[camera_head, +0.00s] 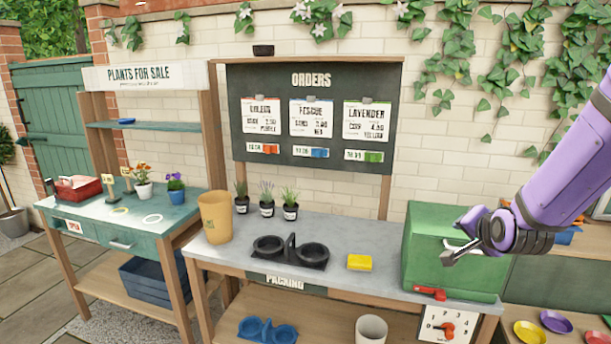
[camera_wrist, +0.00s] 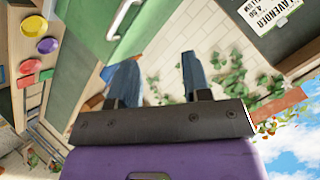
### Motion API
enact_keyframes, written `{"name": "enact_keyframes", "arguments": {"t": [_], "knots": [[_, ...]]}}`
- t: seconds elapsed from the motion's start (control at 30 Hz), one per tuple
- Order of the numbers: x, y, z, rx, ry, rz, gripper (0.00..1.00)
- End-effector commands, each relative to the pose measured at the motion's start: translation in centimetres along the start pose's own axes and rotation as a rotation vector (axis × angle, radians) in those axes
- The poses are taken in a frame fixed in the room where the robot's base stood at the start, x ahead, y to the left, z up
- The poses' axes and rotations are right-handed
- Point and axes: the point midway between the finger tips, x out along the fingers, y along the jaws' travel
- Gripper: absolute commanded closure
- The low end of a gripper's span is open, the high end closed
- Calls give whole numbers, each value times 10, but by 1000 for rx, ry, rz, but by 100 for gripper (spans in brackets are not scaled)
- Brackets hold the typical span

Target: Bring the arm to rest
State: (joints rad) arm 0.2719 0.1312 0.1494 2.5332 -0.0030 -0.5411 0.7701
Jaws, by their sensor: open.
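My purple arm (camera_head: 570,165) reaches in from the right in the head view. My gripper (camera_head: 447,254) is in front of the green box (camera_head: 420,235) on the right end of the packing bench. In the wrist view the two fingers of my gripper (camera_wrist: 157,75) stand apart with nothing between them. Behind them are wall and ivy. The green box also shows in the wrist view (camera_wrist: 100,25), with its pale handle beside the fingers. I cannot tell whether the gripper touches the box.
The grey packing bench (camera_head: 345,238) holds a black double-cup holder (camera_head: 290,262), a yellow sponge-like block (camera_head: 359,262), a tan pot (camera_head: 215,217) and three small potted plants. A red clamp-like piece (camera_head: 429,293) is at the box's base. Coloured bowls (camera_head: 556,321) are at lower right.

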Motion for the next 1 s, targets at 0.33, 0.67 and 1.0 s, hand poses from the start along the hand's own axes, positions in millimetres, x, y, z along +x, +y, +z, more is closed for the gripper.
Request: {"name": "enact_keyframes", "arguments": {"t": [0.33,0.67,1.0], "knots": [[-91,-31,-2,-299,-144,95,56],[-191,-35,9,-560,-315,149,56],[-291,-17,28,-787,-499,153,56]]}}
